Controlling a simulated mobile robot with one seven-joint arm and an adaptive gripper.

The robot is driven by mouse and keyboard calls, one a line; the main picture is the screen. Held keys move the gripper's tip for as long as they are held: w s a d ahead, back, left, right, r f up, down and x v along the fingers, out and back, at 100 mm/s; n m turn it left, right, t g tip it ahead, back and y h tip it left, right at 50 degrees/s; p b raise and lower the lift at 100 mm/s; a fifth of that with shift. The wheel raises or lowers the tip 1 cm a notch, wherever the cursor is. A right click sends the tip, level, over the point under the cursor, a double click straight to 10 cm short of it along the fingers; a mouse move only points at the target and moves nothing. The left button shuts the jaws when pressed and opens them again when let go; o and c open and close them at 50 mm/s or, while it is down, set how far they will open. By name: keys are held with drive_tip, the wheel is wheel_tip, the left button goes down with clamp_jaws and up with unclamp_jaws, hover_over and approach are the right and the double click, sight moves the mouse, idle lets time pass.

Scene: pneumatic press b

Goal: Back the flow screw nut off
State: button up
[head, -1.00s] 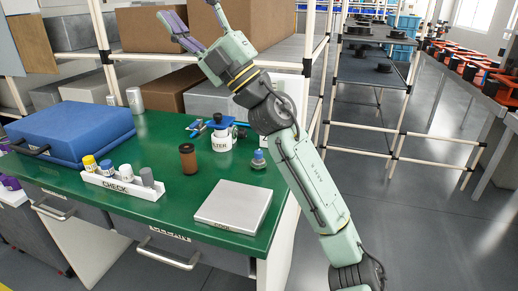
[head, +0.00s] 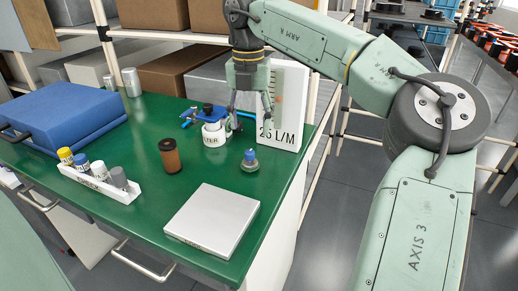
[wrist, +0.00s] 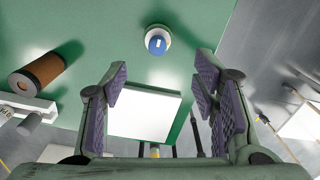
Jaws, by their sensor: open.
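A small round metal fitting with a blue top (head: 249,160) stands on the green table; it also shows in the wrist view (wrist: 157,41). I cannot tell whether the flow screw nut is part of it. A blue valve-like piece (head: 210,111) sits at a white cup with lettering (head: 214,135). A white panel marked 25 L/M (head: 287,125) stands behind. My gripper (head: 252,112) points down in front of this panel, above and behind the blue-topped fitting. Its purple-padded jaws (wrist: 161,90) are wide apart with nothing between them.
A pale flat plate (head: 212,221) lies at the table's front right. A brown cylinder (head: 170,156) stands left of the fitting. A white rack labelled CHECK (head: 98,184) holds several capped cylinders. A blue case (head: 60,121) is at the left. Boxes and shelf posts stand behind.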

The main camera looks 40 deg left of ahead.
sight(249, 153)
drive_tip(key=f, duration=0.3)
drive_tip(key=f+p, duration=0.1)
drive_tip(key=f, duration=0.6)
drive_tip(key=shift+s+f, duration=0.25)
drive_tip(key=c, duration=1.2)
drive_tip(key=shift+o, duration=0.2)
drive_tip(key=shift+n+p, duration=0.3)
drive_tip(key=shift+n, duration=0.1)
